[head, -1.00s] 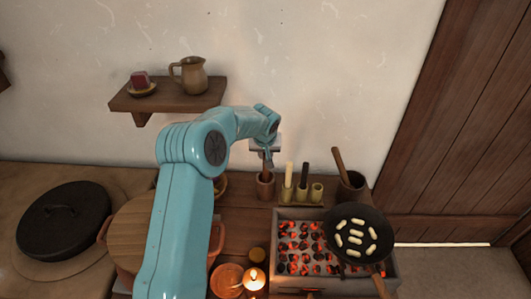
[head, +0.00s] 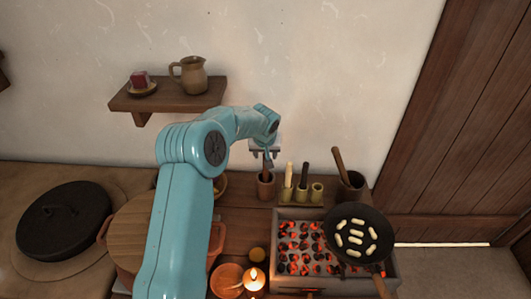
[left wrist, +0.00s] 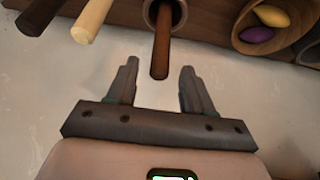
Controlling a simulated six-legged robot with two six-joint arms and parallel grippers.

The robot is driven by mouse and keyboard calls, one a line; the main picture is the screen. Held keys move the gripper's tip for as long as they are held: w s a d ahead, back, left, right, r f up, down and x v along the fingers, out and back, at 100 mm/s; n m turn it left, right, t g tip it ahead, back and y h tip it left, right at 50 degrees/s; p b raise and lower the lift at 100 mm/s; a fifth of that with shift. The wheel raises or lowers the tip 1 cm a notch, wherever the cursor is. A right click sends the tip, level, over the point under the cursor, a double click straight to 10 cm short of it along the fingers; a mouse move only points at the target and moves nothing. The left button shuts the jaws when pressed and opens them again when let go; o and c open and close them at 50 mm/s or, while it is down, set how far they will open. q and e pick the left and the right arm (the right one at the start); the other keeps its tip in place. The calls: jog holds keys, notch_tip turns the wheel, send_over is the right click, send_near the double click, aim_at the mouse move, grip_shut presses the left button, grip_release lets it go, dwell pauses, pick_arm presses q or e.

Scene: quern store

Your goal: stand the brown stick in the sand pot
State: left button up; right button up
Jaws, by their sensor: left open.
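The brown stick (head: 267,169) stands in the small reddish-brown pot (head: 266,188) near the wall, and no sand can be made out. In the left wrist view the brown stick (left wrist: 161,45) rises from the mouth of the pot (left wrist: 178,12), its free end near the space between my fingers. My left gripper (head: 265,154) is open just above the stick. In the left wrist view my left gripper (left wrist: 159,66) has a gap on both sides of the stick. My right gripper is out of view.
A cream stick (head: 288,176) and a dark stick (head: 305,176) stand in holders close by on the right. A dark pot (head: 351,187) holds a wooden handle. In front lie glowing coals (head: 295,245), a pan (head: 358,218) and a lit candle (head: 253,276).

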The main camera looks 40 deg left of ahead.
pick_arm(q)
jog(key=shift+r, duration=0.1)
jog(key=b+v, duration=0.1)
jog(key=v, duration=1.5)
jog(key=shift+r, duration=0.15)
